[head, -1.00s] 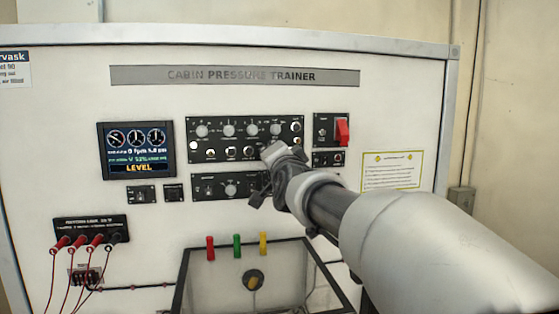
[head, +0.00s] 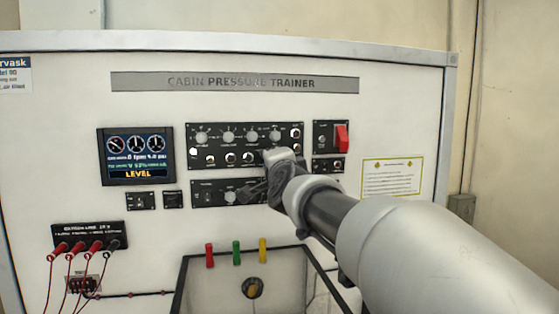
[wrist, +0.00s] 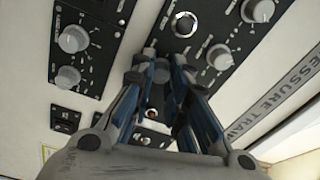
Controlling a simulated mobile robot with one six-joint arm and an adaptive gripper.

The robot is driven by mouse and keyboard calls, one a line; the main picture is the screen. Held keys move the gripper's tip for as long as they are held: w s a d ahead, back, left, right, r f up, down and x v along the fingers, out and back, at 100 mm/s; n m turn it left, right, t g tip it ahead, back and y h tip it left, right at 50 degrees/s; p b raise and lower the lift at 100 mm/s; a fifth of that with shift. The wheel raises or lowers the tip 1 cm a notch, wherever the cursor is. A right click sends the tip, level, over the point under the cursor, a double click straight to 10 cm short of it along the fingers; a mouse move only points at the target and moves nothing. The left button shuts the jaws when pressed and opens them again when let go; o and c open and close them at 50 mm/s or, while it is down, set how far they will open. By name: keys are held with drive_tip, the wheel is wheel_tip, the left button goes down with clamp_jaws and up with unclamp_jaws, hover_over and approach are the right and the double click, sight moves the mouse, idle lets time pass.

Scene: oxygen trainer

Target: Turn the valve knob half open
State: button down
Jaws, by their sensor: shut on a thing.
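The upper black control panel (head: 236,146) carries two rows of small knobs. My gripper (head: 266,160) reaches in from the lower right and is against the lower right part of this panel. It is shut on a knob in the lower row, which I take to be the valve knob. The gripper hides that knob in the head view, and the fingers mostly cover it in the wrist view, so its pointer angle cannot be read. In the wrist view, my gripper's fingers (wrist: 164,62) meet the panel beside a ringed knob (wrist: 184,24) and a grey knob (wrist: 220,57).
A red switch cover (head: 342,138) is close on the right. A display (head: 136,156) reads LEVEL at left. Red, green (head: 237,252) and yellow tabs and red cables (head: 60,262) are lower down.

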drive_tip(key=c, duration=1.8)
unclamp_jaws()
drive_tip(key=shift+s, duration=0.1)
drive_tip(key=v, duration=1.1)
drive_tip(key=shift+s, duration=0.4)
drive_tip(key=shift+d, duration=0.15)
drive_tip(key=s+d+f+n+g+h, duration=0.1)
drive_tip(key=s+d+f+n+g, duration=0.3)
drive_tip(key=s+f, duration=0.7)
drive_tip(key=s+d+f+n+g+h+b, duration=0.1)
drive_tip(key=s+d+f+n+g+h, duration=0.1)
drive_tip(key=s+d+f+n+g, duration=0.2)
drive_tip(key=s+d+f+n+g+h+b, duration=0.1)
drive_tip(key=s+d+f+n+g, duration=0.3)
drive_tip(key=s+d+f, duration=0.5)
drive_tip(key=s+f+g, duration=0.1)
drive_tip(key=s+f, duration=0.7)
drive_tip(key=f, duration=0.3)
drive_tip(key=shift+s, duration=0.4)
